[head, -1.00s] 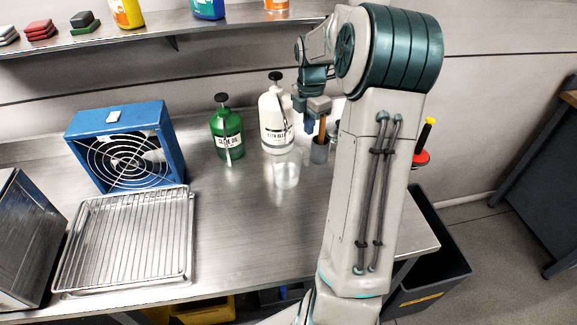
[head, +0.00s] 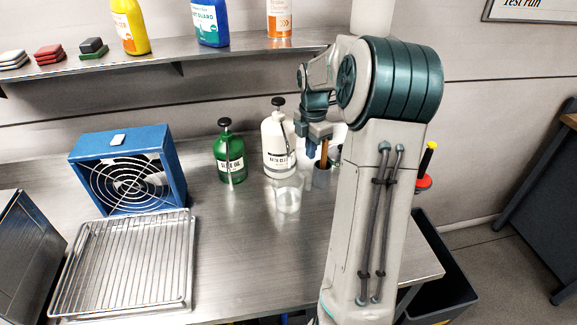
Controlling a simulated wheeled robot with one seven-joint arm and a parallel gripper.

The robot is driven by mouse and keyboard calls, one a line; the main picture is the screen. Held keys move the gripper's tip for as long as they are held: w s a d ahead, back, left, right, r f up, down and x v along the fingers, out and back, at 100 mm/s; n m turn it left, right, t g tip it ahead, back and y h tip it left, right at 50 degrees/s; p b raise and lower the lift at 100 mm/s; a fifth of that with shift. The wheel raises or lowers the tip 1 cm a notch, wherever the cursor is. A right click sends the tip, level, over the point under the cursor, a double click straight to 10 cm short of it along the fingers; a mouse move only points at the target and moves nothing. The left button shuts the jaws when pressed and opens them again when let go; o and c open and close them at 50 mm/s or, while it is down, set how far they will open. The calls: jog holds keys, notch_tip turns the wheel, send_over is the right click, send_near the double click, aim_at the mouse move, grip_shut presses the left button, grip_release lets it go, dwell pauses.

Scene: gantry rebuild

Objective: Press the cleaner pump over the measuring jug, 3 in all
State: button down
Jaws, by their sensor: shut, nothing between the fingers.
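A white pump bottle (head: 276,150) with a black pump head stands on the steel bench; its label seems to read as a cleaner. A green pump bottle (head: 229,158), its label seemingly ending in "OIL", stands to its left. The clear measuring jug (head: 288,197) stands in front of the white bottle. My gripper (head: 311,152) points down, shut and empty, just right of the white bottle and beyond the jug in the picture. Whether the fingers touch anything cannot be told.
A dark cup (head: 322,175) holding a brown handle stands close to my gripper, partly hidden by my arm. A blue fan (head: 124,172) and a wire rack on a tray (head: 124,265) are at left. A shelf (head: 180,60) with bottles runs above. Bare bench lies before the jug.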

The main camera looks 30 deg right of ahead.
jog(key=w+m+b, duration=0.1)
jog(key=m, duration=0.1)
jog(key=m+t+h+b, duration=0.1)
jog(key=m+t+b, duration=0.85)
jog(key=m, duration=1.05)
send_near(281, 104)
notch_tip(281, 104, up, 3)
jog(key=shift+w+a+r+m, duration=0.1)
jog(key=shift+a+r+m, duration=0.1)
jog(key=shift+r+m, duration=0.2)
jog(key=shift+f, duration=0.15)
jog(key=x, duration=1)
jog(key=shift+d+p, duration=0.2)
jog(key=shift+p, duration=0.15)
